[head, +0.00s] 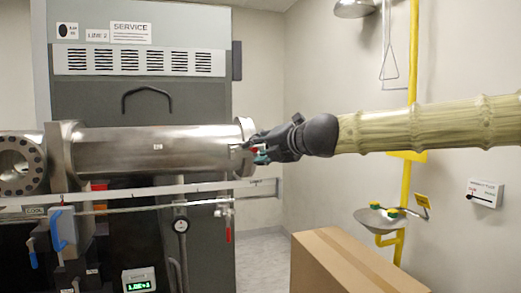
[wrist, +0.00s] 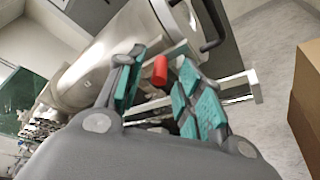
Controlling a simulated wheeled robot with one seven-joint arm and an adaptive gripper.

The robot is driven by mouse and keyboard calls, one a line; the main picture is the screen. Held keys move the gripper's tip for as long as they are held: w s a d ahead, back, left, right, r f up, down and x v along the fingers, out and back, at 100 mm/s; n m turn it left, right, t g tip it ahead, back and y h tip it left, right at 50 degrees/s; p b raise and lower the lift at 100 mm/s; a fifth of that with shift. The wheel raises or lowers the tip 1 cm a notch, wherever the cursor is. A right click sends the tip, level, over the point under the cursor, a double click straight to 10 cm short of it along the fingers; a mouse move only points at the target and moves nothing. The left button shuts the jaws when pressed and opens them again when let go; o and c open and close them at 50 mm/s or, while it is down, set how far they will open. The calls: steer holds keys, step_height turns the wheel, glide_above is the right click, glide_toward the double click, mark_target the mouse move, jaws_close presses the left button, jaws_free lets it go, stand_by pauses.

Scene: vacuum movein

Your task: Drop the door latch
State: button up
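A polished steel cylinder (head: 155,150) lies horizontally across the head view, with a flange (head: 243,140) at its right end. My gripper (head: 258,152) is at that flange, reaching in from the right. A small red grip shows among the fingers there; I cannot tell for certain that it is the door latch. In the wrist view the red grip (wrist: 160,71) stands in the gap between the two teal-padded fingers of my gripper (wrist: 163,88). The fingers are apart, with space visible on both sides of the grip. The latch's mount is mostly hidden.
A cardboard box (head: 345,262) stands on the floor below my arm. A yellow eyewash station (head: 380,220) is at the right wall. A white rail (head: 130,193) runs below the cylinder, with a red-handled lever (head: 228,236) hanging near its right end. A grey cabinet (head: 190,95) stands behind.

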steer(key=shift+d, duration=0.1)
steer(key=v, duration=1.2)
